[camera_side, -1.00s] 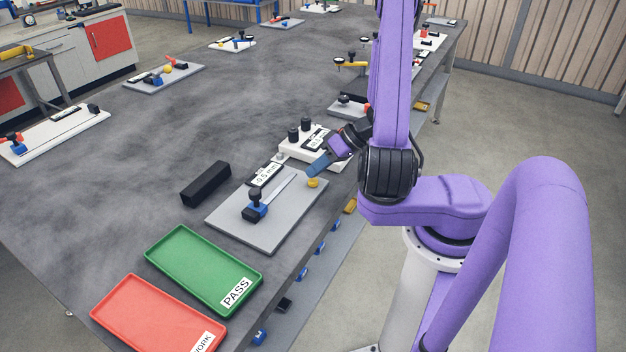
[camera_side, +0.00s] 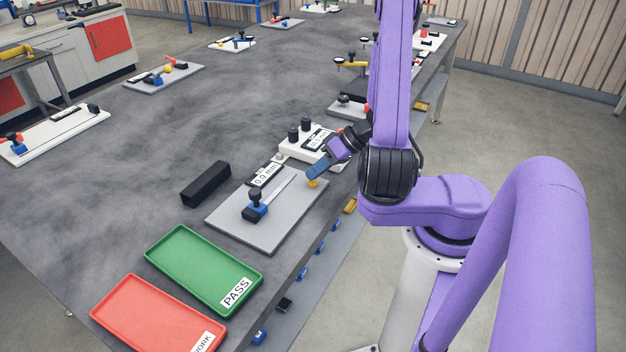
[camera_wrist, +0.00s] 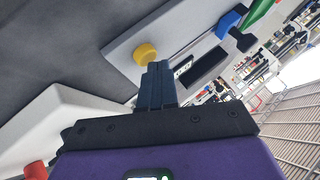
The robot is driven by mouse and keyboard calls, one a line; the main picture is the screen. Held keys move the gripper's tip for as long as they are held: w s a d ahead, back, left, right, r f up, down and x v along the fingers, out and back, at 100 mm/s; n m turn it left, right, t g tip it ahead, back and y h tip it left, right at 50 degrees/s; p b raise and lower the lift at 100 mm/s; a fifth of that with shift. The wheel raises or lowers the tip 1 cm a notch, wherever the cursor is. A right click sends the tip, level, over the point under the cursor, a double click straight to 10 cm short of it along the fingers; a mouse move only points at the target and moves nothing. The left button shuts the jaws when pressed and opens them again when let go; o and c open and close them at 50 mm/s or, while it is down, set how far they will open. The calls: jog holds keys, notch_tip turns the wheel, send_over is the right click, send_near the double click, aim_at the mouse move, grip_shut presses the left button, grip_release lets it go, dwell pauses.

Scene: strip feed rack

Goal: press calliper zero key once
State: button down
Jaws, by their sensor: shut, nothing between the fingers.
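The calliper station is a grey plate (camera_side: 235,218) with a metal strip, a blue clamp block (camera_side: 256,208) with a black knob, and a display (camera_side: 265,175) that appears to read 0.0 mm. A round yellow key (camera_side: 313,184) sits at the plate's far right end. My gripper (camera_side: 314,174) is shut and empty, its blue fingertips directly at the yellow key. In the wrist view the yellow key (camera_wrist: 145,53) shows beside the fingertips (camera_wrist: 158,66). I cannot tell whether they touch it or stand just above it.
A white unit (camera_side: 300,150) with black knobs and its own display stands just behind the plate. A black block (camera_side: 206,184) lies to the left. A green PASS tray (camera_side: 180,262) and a red tray (camera_side: 135,310) lie in front. The table's middle is clear.

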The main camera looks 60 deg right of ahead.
aim_at(317, 180)
dwell(0.5)
jog(key=shift+r, duration=0.8)
jog(key=shift+r, duration=2.5)
